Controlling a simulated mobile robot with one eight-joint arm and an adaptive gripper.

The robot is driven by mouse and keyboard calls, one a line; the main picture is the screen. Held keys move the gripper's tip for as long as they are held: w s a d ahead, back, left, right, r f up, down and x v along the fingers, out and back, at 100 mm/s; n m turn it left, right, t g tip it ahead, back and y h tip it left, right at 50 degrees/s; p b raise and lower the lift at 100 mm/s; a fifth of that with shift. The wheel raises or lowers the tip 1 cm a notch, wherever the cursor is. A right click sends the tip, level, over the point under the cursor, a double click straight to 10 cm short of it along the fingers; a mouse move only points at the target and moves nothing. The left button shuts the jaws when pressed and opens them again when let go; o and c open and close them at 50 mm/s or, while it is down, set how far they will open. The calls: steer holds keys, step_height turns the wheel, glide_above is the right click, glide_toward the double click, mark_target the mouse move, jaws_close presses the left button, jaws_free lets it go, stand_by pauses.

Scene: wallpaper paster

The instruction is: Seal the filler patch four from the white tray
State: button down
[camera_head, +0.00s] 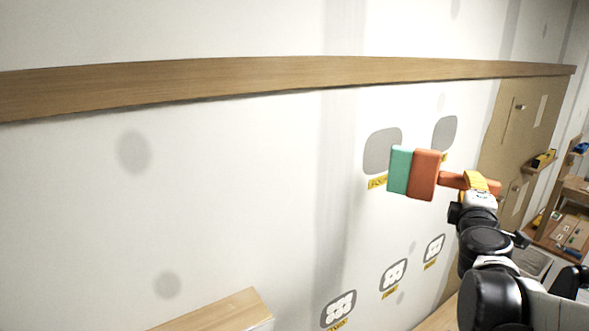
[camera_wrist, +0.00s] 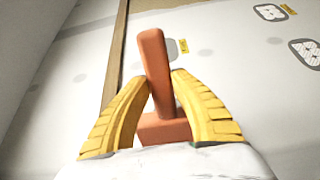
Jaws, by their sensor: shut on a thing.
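My gripper (camera_head: 478,183) has yellow fingers shut on the orange handle of a tool (camera_head: 424,175) with an orange block and a green pad (camera_head: 400,170) facing left. In the wrist view the handle (camera_wrist: 154,62) stands between the fingers (camera_wrist: 160,90). The tool is in front of the wall, just below and right of a plain grey patch (camera_head: 380,150) whose yellow label (camera_head: 377,183) seems to read FOUR. I cannot tell whether the pad touches the wall. Another grey patch (camera_head: 445,130) is up and right, its label partly hidden. I cannot make out the white tray for certain.
Three lower patches carry white spots: left (camera_head: 338,309), middle (camera_head: 393,274) and right (camera_head: 434,248). A wooden rail (camera_head: 250,77) runs along the wall above. A wooden ledge (camera_head: 218,313) lies at the bottom. Shelves with boxes (camera_head: 573,232) are at the far right.

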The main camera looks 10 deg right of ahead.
mark_target(443, 181)
steer(key=w, duration=0.1)
steer(key=w+a, duration=0.1)
steer(key=w, duration=0.1)
steer(key=w+b, duration=0.1)
steer(key=shift+w+a+f, duration=0.1)
steer(key=shift+w+a, duration=0.45)
steer(key=shift+w, duration=0.5)
steer(key=shift+w+a, duration=0.2)
steer(key=shift+w, duration=0.4)
steer(key=shift+w+a, duration=0.2)
steer(key=shift+w, duration=0.4)
stand_by(1.3)
steer(key=shift+w+d, duration=1.3)
steer(key=shift+d, duration=2.4)
steer(key=shift+w+d, duration=1.25)
steer(key=shift+d, duration=2.4)
steer(key=shift+s+a, duration=0.2)
steer(key=shift+a, duration=0.45)
steer(key=shift+s+a, duration=0.25)
steer(key=shift+a, duration=0.4)
steer(key=shift+s+a, duration=0.2)
steer(key=shift+a, duration=0.45)
steer(key=shift+s+a, duration=0.3)
steer(key=shift+a, duration=0.55)
steer(key=shift+s+a, duration=0.3)
steer(key=shift+a, duration=0.55)
